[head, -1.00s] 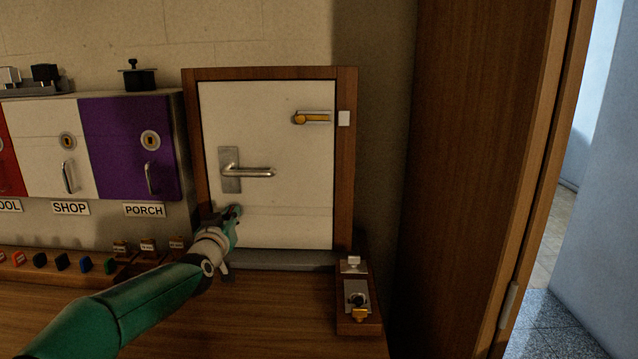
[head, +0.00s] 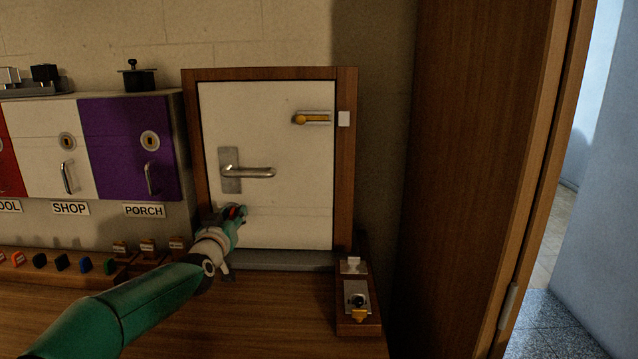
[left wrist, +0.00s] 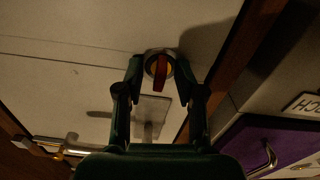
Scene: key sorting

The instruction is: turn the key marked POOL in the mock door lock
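The white mock door (head: 290,215) stands in a wooden frame, with its lever handle (head: 248,172) level. A red key (left wrist: 160,72) sits in a round lock below the handle, at the door's lower left; a little red also shows in the head view (head: 234,212). Its marking cannot be read. My left gripper (left wrist: 161,68) is at this lock, its fingers open on both sides of the key with gaps between; in the head view the gripper (head: 236,216) partly covers the lock. My right gripper is out of view.
Red, white and purple cabinet doors (head: 125,130) are at the left, above a row of coloured keys (head: 62,262). A wooden block with metal fittings (head: 357,328) stands right of the door's foot. The bench between is clear.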

